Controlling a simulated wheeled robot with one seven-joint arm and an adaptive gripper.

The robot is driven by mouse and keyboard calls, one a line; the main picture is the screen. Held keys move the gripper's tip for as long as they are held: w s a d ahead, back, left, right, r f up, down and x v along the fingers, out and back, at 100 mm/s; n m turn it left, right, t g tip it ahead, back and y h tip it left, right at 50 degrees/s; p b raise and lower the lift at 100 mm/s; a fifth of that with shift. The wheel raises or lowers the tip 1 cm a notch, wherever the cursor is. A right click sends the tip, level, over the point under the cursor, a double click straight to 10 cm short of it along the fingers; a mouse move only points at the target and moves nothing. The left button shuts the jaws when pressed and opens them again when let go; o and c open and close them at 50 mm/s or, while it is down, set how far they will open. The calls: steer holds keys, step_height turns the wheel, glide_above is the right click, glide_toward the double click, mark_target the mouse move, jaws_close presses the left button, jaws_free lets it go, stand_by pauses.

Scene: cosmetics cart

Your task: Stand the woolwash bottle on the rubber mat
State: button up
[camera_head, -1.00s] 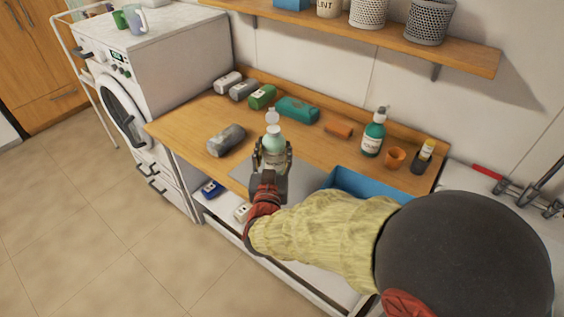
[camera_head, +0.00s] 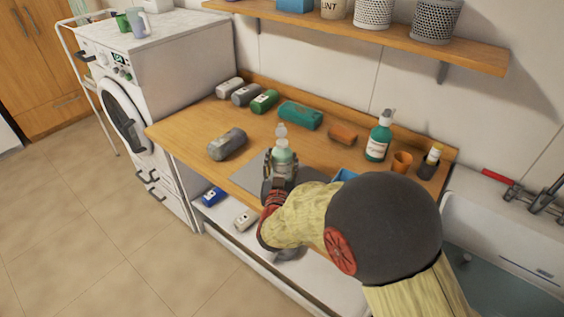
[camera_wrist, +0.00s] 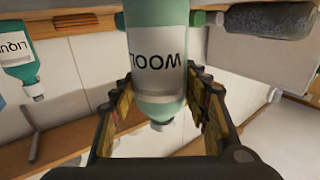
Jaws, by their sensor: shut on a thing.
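The woolwash bottle (camera_head: 282,153), pale green with a clear top, is upright in my gripper (camera_head: 281,169). In the wrist view the bottle (camera_wrist: 158,50) appears upside down with part of its label readable, and the gripper fingers (camera_wrist: 163,108) lie on both sides of it. The grey rubber mat (camera_head: 246,174) lies flat on the wooden counter near its front edge. My gripper and arm cover much of the mat. The bottle's base is hidden, so I cannot tell whether it touches the mat.
A grey bottle (camera_head: 227,144) lies left of the mat. A blue tray (camera_head: 345,174) is partly behind my arm. A shelf (camera_head: 400,40) overhangs the back.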

steer(key=shift+r, duration=0.15)
steer(key=o, duration=1.2)
steer(key=shift+f, duration=0.2)
